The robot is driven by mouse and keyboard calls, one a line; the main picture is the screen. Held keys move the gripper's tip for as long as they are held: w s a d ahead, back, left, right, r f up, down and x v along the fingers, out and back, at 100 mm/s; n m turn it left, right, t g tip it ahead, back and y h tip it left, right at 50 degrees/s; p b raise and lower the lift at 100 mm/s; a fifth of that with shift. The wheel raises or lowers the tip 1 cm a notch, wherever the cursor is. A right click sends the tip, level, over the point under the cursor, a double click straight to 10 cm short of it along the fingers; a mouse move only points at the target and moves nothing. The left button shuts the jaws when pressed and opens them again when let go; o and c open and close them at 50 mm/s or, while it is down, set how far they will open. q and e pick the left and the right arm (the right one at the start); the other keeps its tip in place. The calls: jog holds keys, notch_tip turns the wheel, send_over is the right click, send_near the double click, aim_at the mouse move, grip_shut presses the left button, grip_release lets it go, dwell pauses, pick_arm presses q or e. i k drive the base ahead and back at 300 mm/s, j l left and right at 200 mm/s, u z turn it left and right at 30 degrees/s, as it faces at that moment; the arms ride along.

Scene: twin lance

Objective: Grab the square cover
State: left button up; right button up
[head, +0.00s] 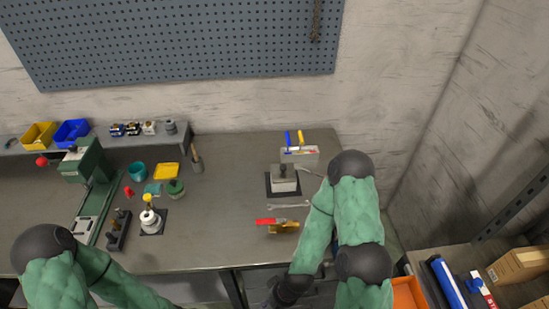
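A grey square block with a dark knob on top, which looks like the square cover (284,186), sits on a dark square mat (271,193) on the right half of the workbench. My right arm passes to the right of it, and its dark wrist end (289,290) is low in the picture, in front of the bench edge and well apart from the cover. Its fingers are too dark and small to make out. My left arm runs out of the bottom edge, so my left gripper is not in view.
A wrench (289,206) and a red-handled tool (272,221) lie in front of the cover. A holder with screwdrivers (300,154) stands behind it. A white round piece (150,221) and a green press (91,165) are at left. The bench middle (222,205) is clear.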

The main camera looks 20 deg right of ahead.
aim_at(280, 173)
jog(key=j+z, duration=0.25)
jog(key=j, duration=1.15)
